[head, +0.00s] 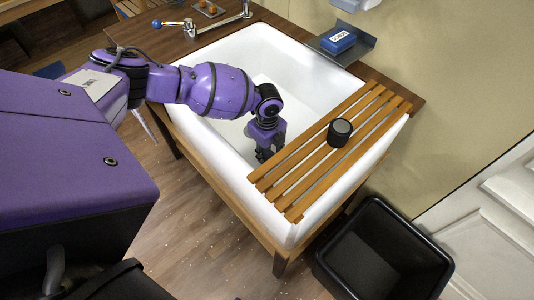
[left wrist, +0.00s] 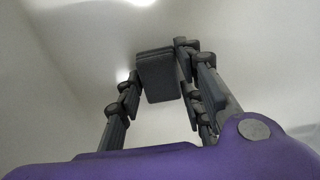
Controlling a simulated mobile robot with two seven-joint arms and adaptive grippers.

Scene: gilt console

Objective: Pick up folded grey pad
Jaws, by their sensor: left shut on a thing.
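The folded grey pad (left wrist: 161,82) shows in the left wrist view as a dark grey folded block between my fingers. My left gripper (left wrist: 159,84) is shut on it; one finger is on each side. In the head view my left gripper (head: 264,152) reaches down inside the white sink (head: 240,178), close to the slatted rack. The pad cannot be made out in the head view. Whether it touches the sink floor is hard to tell. My right gripper is in neither view.
A wooden slatted rack (head: 292,172) lies across the sink's right end, with a small black round container (head: 340,132) on it. A blue block (head: 338,41) sits on a grey shelf at the back. A tap (head: 215,22) stands behind. A black bin (head: 380,255) is on the floor.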

